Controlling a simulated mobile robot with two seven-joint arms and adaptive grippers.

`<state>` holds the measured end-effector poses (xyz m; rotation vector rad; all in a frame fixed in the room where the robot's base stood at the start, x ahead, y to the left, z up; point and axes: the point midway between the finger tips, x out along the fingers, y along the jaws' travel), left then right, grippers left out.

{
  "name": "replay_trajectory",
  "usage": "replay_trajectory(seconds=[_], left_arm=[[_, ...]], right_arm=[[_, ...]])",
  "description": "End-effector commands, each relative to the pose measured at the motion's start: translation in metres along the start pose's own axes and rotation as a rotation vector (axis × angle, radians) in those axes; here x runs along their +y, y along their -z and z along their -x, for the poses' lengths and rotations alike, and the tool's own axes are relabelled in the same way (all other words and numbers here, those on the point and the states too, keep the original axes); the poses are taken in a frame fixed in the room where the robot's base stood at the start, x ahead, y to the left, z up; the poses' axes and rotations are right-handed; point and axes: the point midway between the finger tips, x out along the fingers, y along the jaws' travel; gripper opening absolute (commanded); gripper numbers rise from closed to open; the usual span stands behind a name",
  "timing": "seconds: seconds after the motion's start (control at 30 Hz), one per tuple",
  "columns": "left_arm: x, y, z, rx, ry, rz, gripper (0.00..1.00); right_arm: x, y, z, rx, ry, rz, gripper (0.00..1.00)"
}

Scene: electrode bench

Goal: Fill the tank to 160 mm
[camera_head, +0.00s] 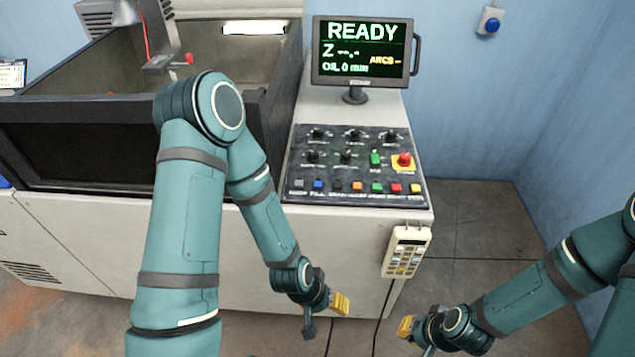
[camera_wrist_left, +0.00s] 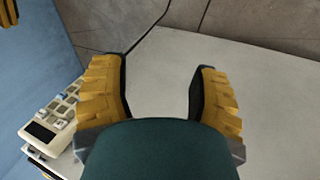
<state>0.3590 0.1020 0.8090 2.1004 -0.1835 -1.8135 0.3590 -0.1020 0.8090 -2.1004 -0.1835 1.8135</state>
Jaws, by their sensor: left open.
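The tank (camera_head: 75,105) is at the left, a dark-walled basin with a grey inside; I see no liquid level in it, and my left arm covers part of it. The display (camera_head: 362,52) reads READY, "Z --.-" and "OIL 0 mm". The control panel (camera_head: 357,165) lies below it with knobs and a bottom row of coloured buttons, among them a blue button (camera_head: 318,184) labelled FILL. My left gripper (camera_head: 340,303) is low in front of the cabinet, below the panel. In the left wrist view its yellow fingers (camera_wrist_left: 163,95) are apart and empty. My right gripper (camera_head: 405,326) is low at the right; its opening is unclear.
A white pendant (camera_head: 406,252) with keys hangs at the cabinet's right front corner, its cable running down. A red stop button (camera_head: 404,160) on a yellow base sits at the panel's right. A blue wall switch (camera_head: 489,20) is at the back. The floor (camera_head: 470,230) right of the cabinet is clear.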

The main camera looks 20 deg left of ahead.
Motion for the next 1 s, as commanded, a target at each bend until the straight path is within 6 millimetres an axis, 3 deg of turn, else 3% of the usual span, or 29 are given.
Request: replay_trajectory(seconds=[0.07, 0.2, 0.23, 1.0], left_arm=[[0.0, 0.0, 0.0, 0.0, 0.0, 0.0, 0.56], [0.0, 0.0, 0.0, 0.0, 0.0, 0.0, 0.07], [0.0, 0.0, 0.0, 0.0, 0.0, 0.0, 0.0], [0.0, 0.0, 0.0, 0.0, 0.0, 0.0, 0.0]], right_arm=[[0.0, 0.0, 0.0, 0.0, 0.0, 0.0, 0.0], [0.0, 0.0, 0.0, 0.0, 0.0, 0.0, 0.0], [0.0, 0.0, 0.0, 0.0, 0.0, 0.0, 0.0], [0.0, 0.0, 0.0, 0.0, 0.0, 0.0, 0.0]])
